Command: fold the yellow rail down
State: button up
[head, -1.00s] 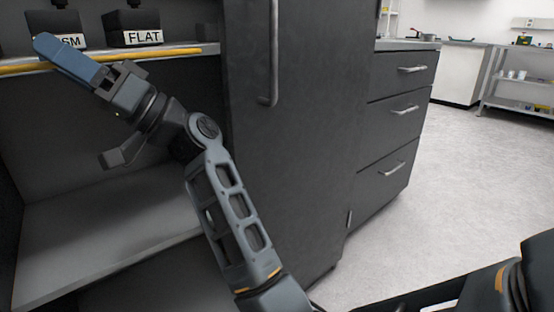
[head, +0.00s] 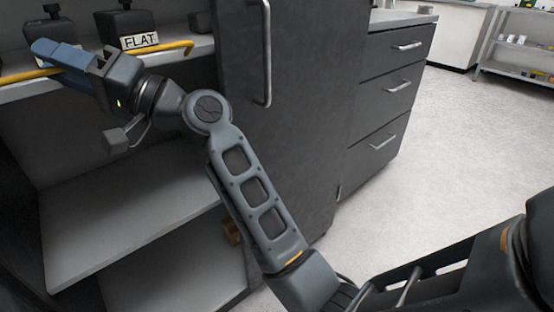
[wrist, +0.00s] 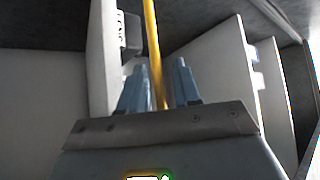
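The yellow rail (head: 165,50) runs along the front edge of the upper shelf in the head view, with a bent right end. My gripper (head: 48,50) is at the rail's left part, its blue fingers overlapping it and hiding a stretch. In the wrist view the rail (wrist: 154,50) passes between the two fingertips of my gripper (wrist: 159,80), with a gap visible beside it. The fingers look open around the rail, not closed on it. Whether either finger touches it cannot be told.
A dark block labelled FLAT (head: 128,28) stands on the upper shelf (head: 203,45) behind the rail; another dark block (head: 50,28) is partly behind my gripper. A lower shelf (head: 130,215) is bare. A dark cabinet door (head: 290,120) and drawers (head: 392,95) stand right; floor beyond is clear.

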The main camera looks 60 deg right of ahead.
jog(key=shift+w+d+r+m+g+h+p, duration=0.2)
jog(key=shift+m+h+p, duration=0.45)
jog(key=shift+p, duration=1.85)
jog(key=shift+w+a+r+m+g+h+p, duration=0.1)
jog(key=shift+w+r+m+g+h+p, duration=0.55)
jog(key=shift+p, duration=1.9)
jog(key=shift+s+d+r+m+t+h+p, duration=0.1)
jog(key=shift+s+m+t+h+p, duration=0.25)
jog(key=shift+m+p, duration=1.4)
jog(key=p, duration=0.4)
jog(key=shift+w+d+r+n+g+p, duration=0.1)
jog(key=shift+w+n+g+p, duration=0.2)
jog(key=shift+n+g+p, duration=0.1)
jog(key=s+d+m+g+h+p, duration=0.25)
jog(key=s+d+m+p, duration=0.2)
jog(key=p, duration=0.95)
jog(key=s+f+n+g+h+b, duration=0.2)
jog(key=s+f+n+h, duration=0.15)
jog(key=s+f, duration=0.85)
jog(key=s+a+f+n+h+b, duration=0.1)
jog(key=s+n+h+b, duration=0.1)
jog(key=s, duration=1.4)
jog(key=shift+s+f+n+h+b, duration=0.3)
jog(key=shift+n+h, duration=0.35)
jog(key=shift+h, duration=0.2)
jog(key=shift+o, duration=0.4)
